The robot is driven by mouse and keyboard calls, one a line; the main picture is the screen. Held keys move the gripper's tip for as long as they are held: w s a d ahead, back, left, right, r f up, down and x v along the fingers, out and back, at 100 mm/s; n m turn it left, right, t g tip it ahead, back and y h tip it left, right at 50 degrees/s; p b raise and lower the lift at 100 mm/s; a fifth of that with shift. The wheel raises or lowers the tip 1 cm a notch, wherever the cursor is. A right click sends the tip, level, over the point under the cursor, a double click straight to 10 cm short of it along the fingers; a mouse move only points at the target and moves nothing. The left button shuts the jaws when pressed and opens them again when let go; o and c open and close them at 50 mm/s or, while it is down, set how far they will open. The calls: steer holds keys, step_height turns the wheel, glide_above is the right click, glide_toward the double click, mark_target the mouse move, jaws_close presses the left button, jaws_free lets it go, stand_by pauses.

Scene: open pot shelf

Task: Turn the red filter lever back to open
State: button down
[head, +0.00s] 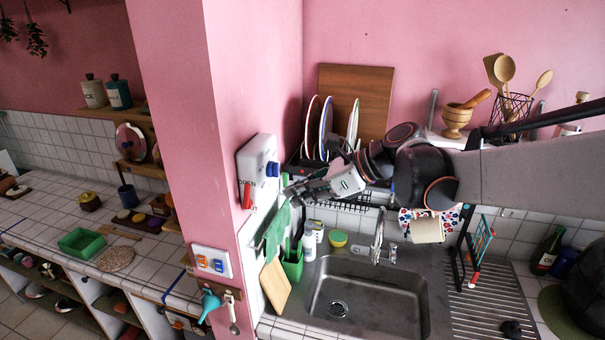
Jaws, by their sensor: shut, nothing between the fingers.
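The red filter lever (247,195) is on the lower front of a white box (258,158) fixed to the pink pillar. It hangs roughly upright below a small dark label. A blue knob (272,169) sticks out of the box's right side. My gripper (290,194) reaches in from the right, with its fingertips to the right of the box and the lever. It is shut and empty. A gap shows in the picture between the fingertips and the lever, but I cannot tell its depth.
A dish rack with plates (326,128) stands behind my gripper. A green cloth (276,233) hangs just below it. A steel sink (365,300) lies below my arm. The pillar face left of the lever is clear.

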mark_target(250, 193)
steer(key=shift+w+a+f+p, duration=0.3)
steer(key=shift+w+a, duration=0.15)
steer(key=shift+a, duration=0.8)
steer(key=shift+w+a+f+p, duration=0.15)
steer(key=shift+w+a+f, duration=0.25)
steer(key=shift+a, duration=0.8)
steer(key=shift+w+a+f+p, duration=0.25)
steer(key=shift+w+a, duration=0.25)
steer(key=shift+a, duration=0.75)
steer(key=shift+r, duration=0.1)
steer(key=shift+w+a+r+h+p, duration=0.2)
steer(key=shift+a+h, duration=0.1)
steer(key=shift+a, duration=0.1)
steer(key=shift+w+a+r+h+p, duration=0.1)
steer(key=shift+a+r+h, duration=0.1)
steer(key=shift+a+h, duration=0.15)
steer(key=shift+r, duration=0.2)
steer(key=shift+a+r, duration=0.1)
steer(key=shift+r, duration=0.05)
